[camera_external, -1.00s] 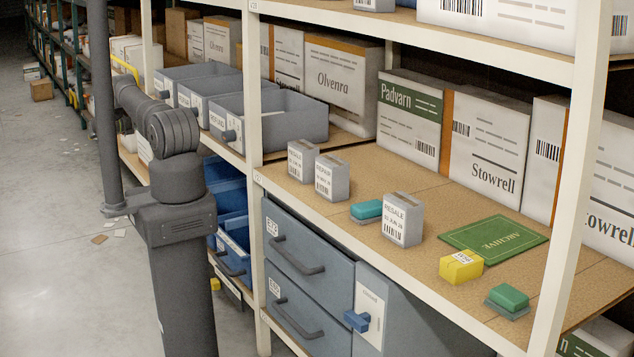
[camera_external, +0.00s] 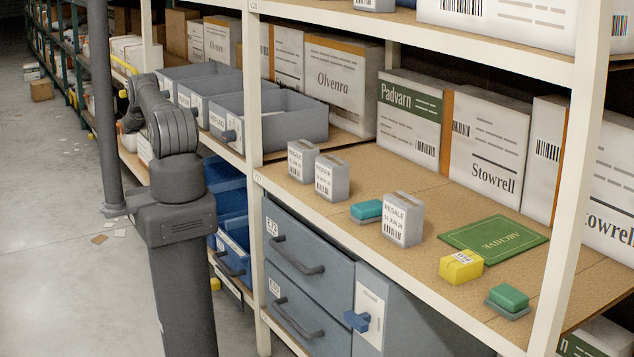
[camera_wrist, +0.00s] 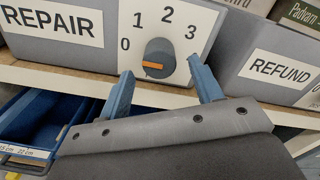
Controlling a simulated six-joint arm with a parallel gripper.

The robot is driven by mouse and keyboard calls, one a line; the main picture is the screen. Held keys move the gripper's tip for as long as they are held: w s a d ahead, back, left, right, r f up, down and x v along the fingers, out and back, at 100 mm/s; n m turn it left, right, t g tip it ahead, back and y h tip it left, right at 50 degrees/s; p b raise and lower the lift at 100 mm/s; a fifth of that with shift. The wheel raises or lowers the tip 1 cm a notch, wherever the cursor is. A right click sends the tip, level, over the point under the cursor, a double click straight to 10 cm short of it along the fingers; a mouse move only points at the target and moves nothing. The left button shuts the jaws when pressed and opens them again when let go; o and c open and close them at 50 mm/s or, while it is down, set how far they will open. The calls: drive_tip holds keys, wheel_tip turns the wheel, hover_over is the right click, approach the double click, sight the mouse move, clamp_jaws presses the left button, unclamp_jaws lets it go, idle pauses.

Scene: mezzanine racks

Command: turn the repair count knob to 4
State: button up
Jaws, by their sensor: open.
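The REPAIR bin (camera_wrist: 88,45) fills the upper left of the wrist view. Its dark grey round knob (camera_wrist: 158,52) sits on a white dial plate (camera_wrist: 178,10) and carries an orange bar on its lower face. The numerals 0, 1, 2 and 3 show around the knob. No 4 is visible; the plate's lower right is partly behind a finger. My gripper (camera_wrist: 160,65) is open, with one blue finger to the lower left of the knob and one to its right. I see a gap beside each finger but cannot tell the depth. The external view does not show the fingers clearly.
A REFUND bin (camera_wrist: 285,62) stands to the right of the REPAIR bin, on the same shelf (camera_wrist: 72,81). Blue bins (camera_wrist: 38,125) sit below at the left. In the external view, a cream rack post (camera_external: 254,150) stands to the right of my arm.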

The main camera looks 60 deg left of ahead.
drive_tip(key=shift+w, duration=1.8)
drive_tip(key=c, duration=1)
